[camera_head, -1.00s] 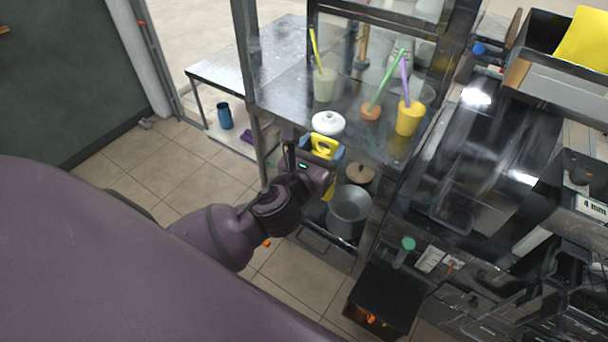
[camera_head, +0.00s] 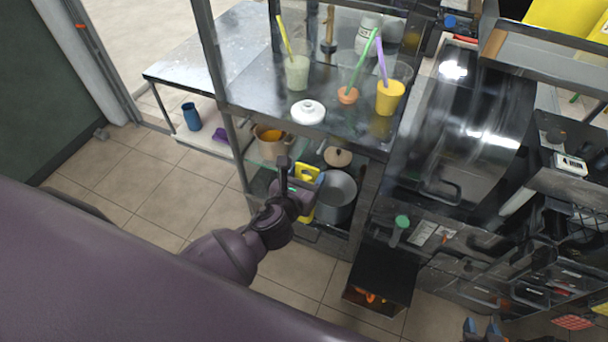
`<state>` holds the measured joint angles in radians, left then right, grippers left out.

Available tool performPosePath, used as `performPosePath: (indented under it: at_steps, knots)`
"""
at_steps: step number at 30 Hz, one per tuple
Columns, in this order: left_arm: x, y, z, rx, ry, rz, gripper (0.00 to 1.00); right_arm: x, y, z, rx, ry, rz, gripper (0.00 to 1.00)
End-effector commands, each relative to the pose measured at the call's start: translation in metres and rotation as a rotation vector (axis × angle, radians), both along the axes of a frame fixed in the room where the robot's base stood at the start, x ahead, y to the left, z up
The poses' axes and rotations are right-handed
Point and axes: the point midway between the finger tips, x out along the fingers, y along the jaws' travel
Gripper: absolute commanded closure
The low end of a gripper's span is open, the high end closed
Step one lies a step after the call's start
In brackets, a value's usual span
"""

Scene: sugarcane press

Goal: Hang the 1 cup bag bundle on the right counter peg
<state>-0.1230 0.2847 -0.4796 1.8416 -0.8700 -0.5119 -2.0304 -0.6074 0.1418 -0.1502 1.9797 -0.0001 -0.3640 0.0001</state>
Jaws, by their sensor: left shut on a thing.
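My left gripper (camera_head: 308,188) is shut on a yellow bundle (camera_head: 306,171), which I take to be the cup bag bundle. It holds the bundle in front of the shelf unit, beside a grey pot. The gripper and wrist hide part of the bundle, and some yellow also shows below the gripper. The blue fingertips of my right gripper (camera_head: 481,328) show at the bottom edge, apart and with nothing seen between them. I cannot make out the right counter peg.
The grey pot (camera_head: 337,190) and a brown pot (camera_head: 271,138) stand on the lower shelf. Drinks with straws, including a yellow cup (camera_head: 390,98), and a white lidded bowl (camera_head: 308,112) stand above. A dark box (camera_head: 381,278) is below. Tiled floor lies open at left.

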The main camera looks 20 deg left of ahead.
Motion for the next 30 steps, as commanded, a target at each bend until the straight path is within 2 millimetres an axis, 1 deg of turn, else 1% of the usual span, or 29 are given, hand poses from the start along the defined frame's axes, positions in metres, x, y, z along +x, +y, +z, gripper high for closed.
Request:
performPosePath:
  at_steps: [23, 30]
  knots:
    - [0.037, -0.001, -0.003, 0.000, -0.002, 0.001, 0.55, 0.008, 0.001, -0.007, 0.000, -0.018, 0.004, 0.63]
    - [0.048, -0.002, -0.004, 0.000, -0.002, 0.001, 0.55, 0.008, 0.001, -0.012, 0.000, -0.017, 0.004, 0.63]
